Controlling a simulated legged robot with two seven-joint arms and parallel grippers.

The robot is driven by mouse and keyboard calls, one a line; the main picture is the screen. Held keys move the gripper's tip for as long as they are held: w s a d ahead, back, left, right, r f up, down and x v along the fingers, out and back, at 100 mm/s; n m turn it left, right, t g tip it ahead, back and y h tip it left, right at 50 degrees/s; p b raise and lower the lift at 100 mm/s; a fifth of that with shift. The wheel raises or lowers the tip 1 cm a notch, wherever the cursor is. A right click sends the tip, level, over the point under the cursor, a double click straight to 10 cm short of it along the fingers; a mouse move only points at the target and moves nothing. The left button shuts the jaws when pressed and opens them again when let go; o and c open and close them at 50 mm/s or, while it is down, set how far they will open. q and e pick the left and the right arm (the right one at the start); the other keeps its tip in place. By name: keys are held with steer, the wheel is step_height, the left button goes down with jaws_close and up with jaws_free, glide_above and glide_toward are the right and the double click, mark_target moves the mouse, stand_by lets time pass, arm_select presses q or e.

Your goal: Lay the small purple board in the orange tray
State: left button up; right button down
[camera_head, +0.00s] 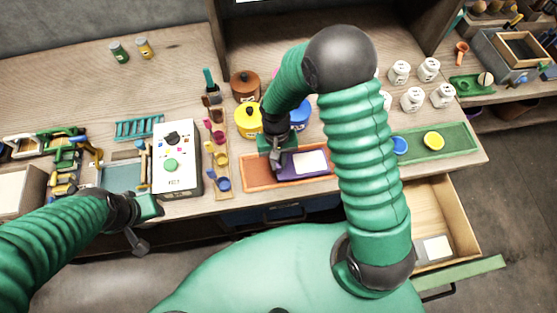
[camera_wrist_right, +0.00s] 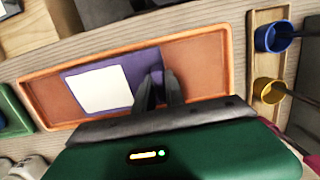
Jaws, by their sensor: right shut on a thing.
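The small purple board (camera_head: 297,170) carries a white rectangle on its face. In the head view it is over the orange tray (camera_head: 258,181), inside the tray's outline. My right gripper (camera_head: 277,159) is shut on one end of the board. The right wrist view shows the board (camera_wrist_right: 142,67) at the fingertips (camera_wrist_right: 156,92), with the orange tray (camera_wrist_right: 42,98) around it. I cannot tell whether the board touches the tray's floor. My left gripper (camera_head: 142,228) is at the lower left, in front of the table and far from the tray; its jaws are unclear.
A wooden rack with coloured scoops (camera_head: 218,160) stands left of the tray. Yellow (camera_head: 247,121) and blue pots are behind it. A green tray (camera_head: 455,140) lies to the right, partly hidden by my right arm. An open drawer (camera_head: 458,215) juts out at the right.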

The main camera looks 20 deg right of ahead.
steer(key=shift+f, duration=0.15)
steer(key=shift+d, duration=0.15)
steer(key=c, duration=1.3)
jaws_free()
steer(key=shift+w+r, duration=0.1)
steer(key=shift+r, duration=0.2)
steer(key=r, duration=0.5)
steer(key=w+r, duration=0.1)
steer(key=r, duration=0.4)
steer(key=w+r, duration=0.1)
steer(key=r, duration=0.5)
steer(key=shift+d, duration=0.3)
